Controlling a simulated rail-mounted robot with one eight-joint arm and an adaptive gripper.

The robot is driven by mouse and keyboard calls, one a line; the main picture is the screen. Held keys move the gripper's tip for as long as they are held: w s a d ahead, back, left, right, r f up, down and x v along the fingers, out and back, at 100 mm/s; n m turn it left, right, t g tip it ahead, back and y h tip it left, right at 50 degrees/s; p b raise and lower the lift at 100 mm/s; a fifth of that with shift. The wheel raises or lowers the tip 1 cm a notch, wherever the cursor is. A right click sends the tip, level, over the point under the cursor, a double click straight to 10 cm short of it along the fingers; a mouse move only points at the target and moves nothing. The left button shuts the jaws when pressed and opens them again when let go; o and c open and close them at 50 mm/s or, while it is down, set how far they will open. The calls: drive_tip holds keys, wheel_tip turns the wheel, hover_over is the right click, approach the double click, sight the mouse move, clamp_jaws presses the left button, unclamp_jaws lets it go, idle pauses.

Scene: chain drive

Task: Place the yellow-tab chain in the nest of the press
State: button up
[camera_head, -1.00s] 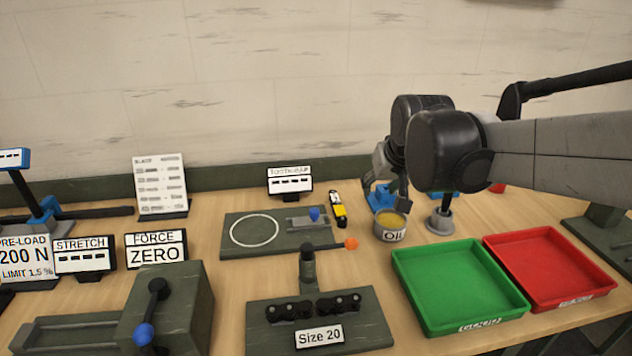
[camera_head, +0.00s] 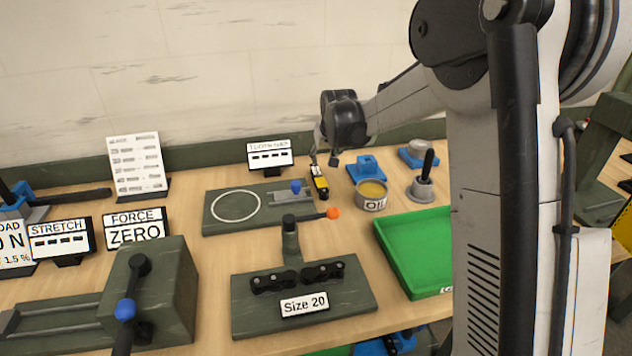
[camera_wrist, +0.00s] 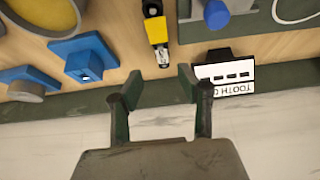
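A small yellow and black piece with a pale label (camera_head: 319,183) lies on the table right of the ringed plate; it seems to be the yellow-tab chain, though its links are not clear. It also shows in the wrist view (camera_wrist: 158,30), just beyond my fingertips. My gripper (camera_wrist: 160,88) is open and empty, its two fingers apart. In the head view my gripper (camera_head: 324,158) hangs just above and behind the piece.
An oil cup (camera_head: 371,197) and blue stands (camera_head: 366,170) are right of the piece. The ringed plate (camera_head: 220,225) with a blue knob is left. A tooth gap display (camera_head: 270,155) stands behind. A green tray (camera_head: 400,250) is partly hidden by my arm.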

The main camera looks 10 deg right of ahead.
sight(319, 177)
drive_tip(key=x, duration=1.3)
drive_tip(key=shift+w+f, duration=0.1)
drive_tip(key=shift+f, duration=0.2)
clamp_jaws()
